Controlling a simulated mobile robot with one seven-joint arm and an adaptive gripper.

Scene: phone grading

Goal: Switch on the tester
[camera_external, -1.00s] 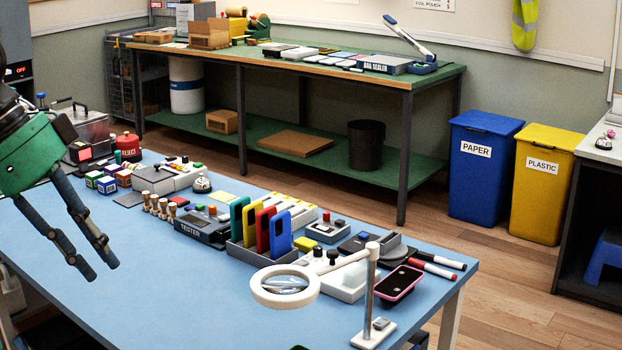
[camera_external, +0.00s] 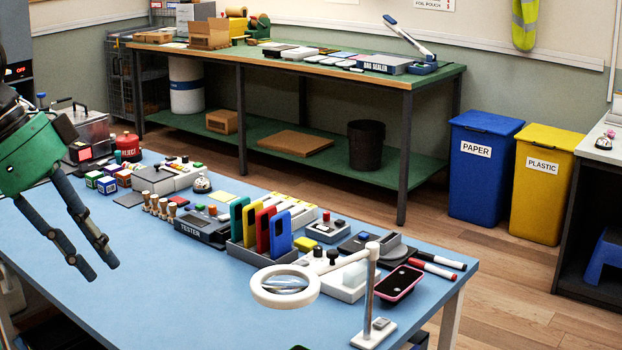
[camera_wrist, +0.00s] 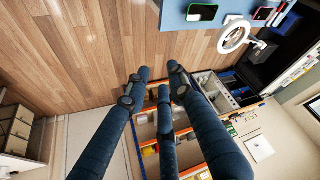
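The tester (camera_external: 203,232) is a dark box with its name on the front edge. It lies on the blue table among the grading items in the external view.
A rack of coloured phones (camera_external: 262,255) stands right beside the tester. Wooden-handled stamps (camera_external: 160,207) stand at its left. A ring magnifier (camera_external: 262,294) stands at the table's front right. The blue table (camera_external: 180,310) is clear in front of the tester.

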